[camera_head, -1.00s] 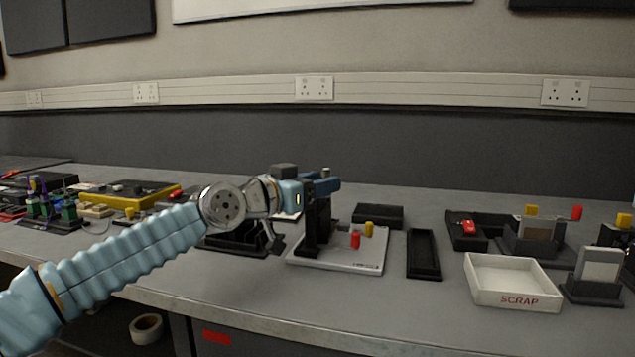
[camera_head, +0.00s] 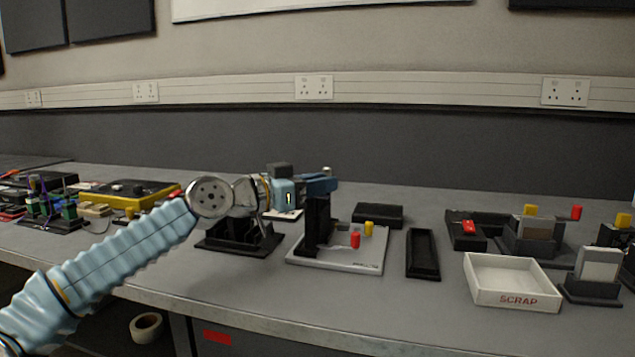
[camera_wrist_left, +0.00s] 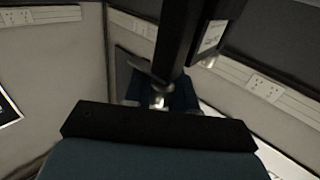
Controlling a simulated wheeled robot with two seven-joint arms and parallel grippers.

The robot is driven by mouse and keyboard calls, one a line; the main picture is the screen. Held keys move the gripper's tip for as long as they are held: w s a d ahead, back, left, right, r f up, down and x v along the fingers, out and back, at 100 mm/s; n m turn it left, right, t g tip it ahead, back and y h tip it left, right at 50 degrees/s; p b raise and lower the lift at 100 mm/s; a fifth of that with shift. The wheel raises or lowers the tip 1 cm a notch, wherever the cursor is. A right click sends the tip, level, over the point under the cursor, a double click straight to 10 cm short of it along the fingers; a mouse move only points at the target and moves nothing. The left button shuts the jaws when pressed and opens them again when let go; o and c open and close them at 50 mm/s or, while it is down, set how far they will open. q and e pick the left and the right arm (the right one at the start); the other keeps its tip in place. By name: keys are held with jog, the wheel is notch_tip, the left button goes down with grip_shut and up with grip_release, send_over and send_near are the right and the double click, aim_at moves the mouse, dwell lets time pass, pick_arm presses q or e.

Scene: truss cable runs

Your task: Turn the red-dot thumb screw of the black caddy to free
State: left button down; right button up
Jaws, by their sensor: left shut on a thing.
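My left gripper (camera_head: 324,184) reaches in from the left at the top of a black upright (camera_head: 318,228). I take this upright, standing on a white base plate (camera_head: 345,263), for the black caddy. In the left wrist view a small silvery piece (camera_wrist_left: 158,99), which looks like the thumb screw, sits between the fingertips, and the gripper is shut on it. No red dot shows on it. A dark post crosses the upper part of that view. My right gripper is not in view.
A red peg (camera_head: 355,240) and a yellow peg (camera_head: 369,229) stand on the white plate. A black slotted holder (camera_head: 240,240) is left of it. To the right are a long black tray (camera_head: 423,254) and a white SCRAP tray (camera_head: 512,283). The front bench strip is clear.

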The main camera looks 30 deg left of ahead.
pick_arm(q)
jog(key=shift+d+m+g+h, duration=0.1)
jog(key=shift+m+g+h, duration=0.45)
jog(key=shift+h, duration=0.25)
jog(key=c, duration=1)
grip_release()
jog(key=v, duration=1.4)
jog(key=shift+f+b, duration=0.15)
jog(key=shift+b, duration=0.3)
jog(key=shift+d, duration=0.1)
